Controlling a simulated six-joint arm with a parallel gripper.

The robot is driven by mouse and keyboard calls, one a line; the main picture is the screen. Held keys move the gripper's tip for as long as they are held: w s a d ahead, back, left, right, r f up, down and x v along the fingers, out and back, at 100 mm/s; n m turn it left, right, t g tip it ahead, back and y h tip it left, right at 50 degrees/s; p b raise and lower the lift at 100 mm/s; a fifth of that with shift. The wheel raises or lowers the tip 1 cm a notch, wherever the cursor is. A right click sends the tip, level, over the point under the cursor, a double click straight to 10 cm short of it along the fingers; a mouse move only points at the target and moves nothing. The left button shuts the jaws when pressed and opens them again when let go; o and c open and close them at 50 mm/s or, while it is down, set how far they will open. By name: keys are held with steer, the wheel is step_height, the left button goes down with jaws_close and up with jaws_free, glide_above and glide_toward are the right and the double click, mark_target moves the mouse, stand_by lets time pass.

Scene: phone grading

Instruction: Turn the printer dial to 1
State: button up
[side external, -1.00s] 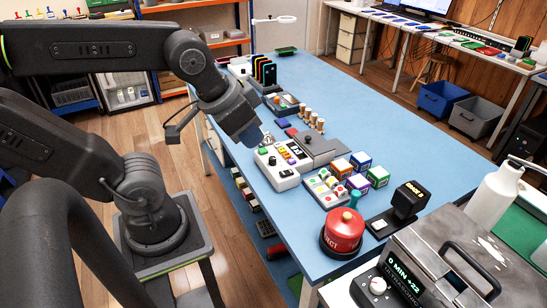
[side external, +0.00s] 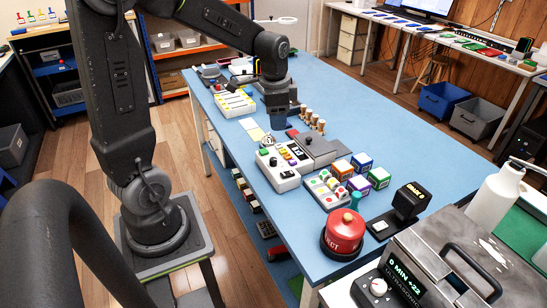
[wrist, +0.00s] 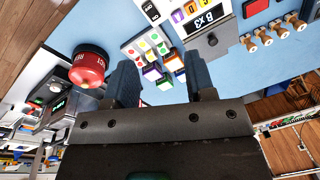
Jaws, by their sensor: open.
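The printer (side external: 285,178) is a white box with coloured keys and a small display, on the blue table in the side view. A round black dial (side external: 272,161) sits on its near left part; its setting is too small to read. In the wrist view, part of the printer with its coloured keys (wrist: 190,10) shows at the top edge, and I cannot make out the dial there. My gripper (side external: 281,124) points down above the table, behind the printer and apart from it. In the wrist view my gripper (wrist: 163,80) has its two fingers spread with nothing between them.
A grey box (side external: 322,150) adjoins the printer's right. Several wooden stamps (side external: 313,120) stand behind it. Coloured cubes (side external: 361,162), a button tray (side external: 325,188) and a red round button device (side external: 344,232) stand nearer the front. Open blue table lies to the right.

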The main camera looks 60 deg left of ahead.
steer(key=m+g, duration=0.1)
glide_above(273, 159)
step_height(273, 159, down, 4)
steer(key=r, duration=0.1)
step_height(273, 159, down, 14)
steer(key=shift+f, duration=0.2)
steer(key=c, duration=0.9)
